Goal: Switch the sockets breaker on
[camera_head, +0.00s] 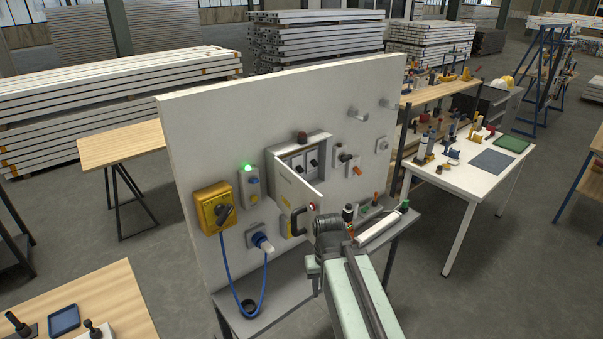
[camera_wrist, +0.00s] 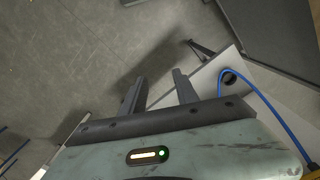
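The breaker box (camera_head: 327,137) is on the upright white panel in the head view, with its door (camera_head: 296,193) swung out toward me. Inside, pale breakers with dark levers show, one lever (camera_head: 299,169) at the middle and another (camera_head: 314,163) at the right. Labels are too small to read, so I cannot tell which is the sockets breaker or its position. The door hides the lower left of the inside. My gripper (camera_wrist: 158,90) is open and empty in the wrist view, pointing at the floor.
A yellow rotary switch (camera_head: 213,207), a button box with a lit green lamp (camera_head: 247,168), and a blue plug (camera_head: 261,242) with a hanging blue cable are left of the box. A grey bench (camera_head: 270,317) runs below the panel. Small fittings (camera_head: 345,157) are at the right.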

